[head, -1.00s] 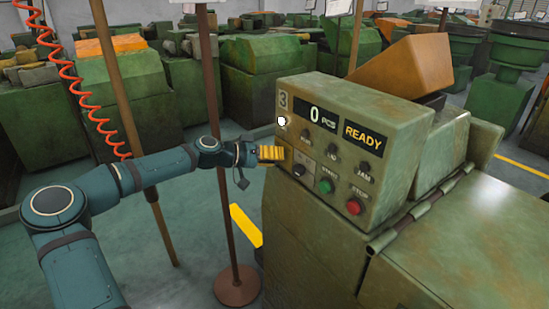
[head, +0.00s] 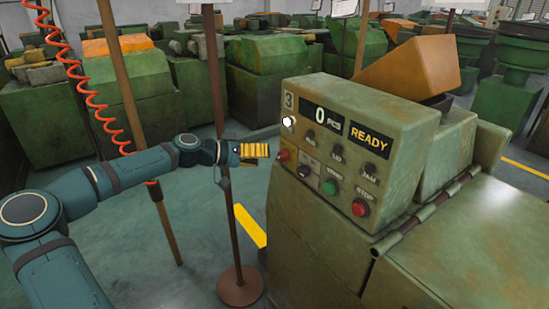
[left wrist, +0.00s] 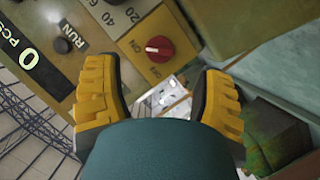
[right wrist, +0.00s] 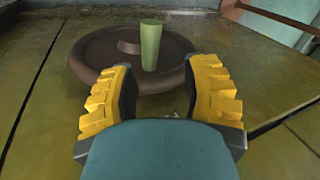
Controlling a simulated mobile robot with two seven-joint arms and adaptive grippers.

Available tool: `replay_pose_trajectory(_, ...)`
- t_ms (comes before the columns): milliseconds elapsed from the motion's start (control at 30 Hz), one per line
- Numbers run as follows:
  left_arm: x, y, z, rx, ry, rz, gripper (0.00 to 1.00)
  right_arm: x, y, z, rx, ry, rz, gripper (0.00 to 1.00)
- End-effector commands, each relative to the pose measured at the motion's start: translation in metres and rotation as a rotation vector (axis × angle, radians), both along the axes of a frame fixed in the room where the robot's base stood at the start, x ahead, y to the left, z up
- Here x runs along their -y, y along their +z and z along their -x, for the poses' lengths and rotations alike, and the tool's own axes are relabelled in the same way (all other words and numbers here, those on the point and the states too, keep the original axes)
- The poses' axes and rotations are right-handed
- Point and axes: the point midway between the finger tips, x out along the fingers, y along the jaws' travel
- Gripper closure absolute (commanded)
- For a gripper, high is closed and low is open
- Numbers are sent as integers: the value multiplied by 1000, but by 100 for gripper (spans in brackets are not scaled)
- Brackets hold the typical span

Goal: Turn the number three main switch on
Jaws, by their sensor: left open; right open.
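The control box (head: 330,150) of machine number 3 shows its "3" label, a "0 PCS" display and "READY". A red rotary knob (head: 283,155) sits low at the panel's left edge. In the left wrist view the red knob (left wrist: 160,48) is on a yellow plate and has a white mark. My left gripper (head: 267,150) is open and empty, just left of the red knob and apart from it. My right gripper (right wrist: 160,85) is open and empty in the right wrist view, and is not in the head view.
A black knob (head: 303,171), green button (head: 329,187) and red stop button (head: 360,207) are close by on the panel. A brown post (head: 225,180) stands behind my left arm. A brown disc (right wrist: 90,62) with a green cylinder (right wrist: 151,46) is near my right gripper.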

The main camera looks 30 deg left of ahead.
Motion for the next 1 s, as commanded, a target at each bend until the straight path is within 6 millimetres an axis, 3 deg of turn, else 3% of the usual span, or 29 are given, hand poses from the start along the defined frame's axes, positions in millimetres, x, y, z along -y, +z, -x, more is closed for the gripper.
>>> replay_pose_trajectory(100, -15, 6, 18, -2, 3, 1, 31, 0, 0, 0, 0, 0, 0, 53)
replay_pose_trajectory(333, -31, 14, 39, 0, 0, 0, 31, 0, 0, 0, 0, 0, 0, 53)
replay_pose_trajectory(1000, -34, 16, 43, 0, -2, 1, 31, 0, 0, 0, 0, 0, 0, 53)
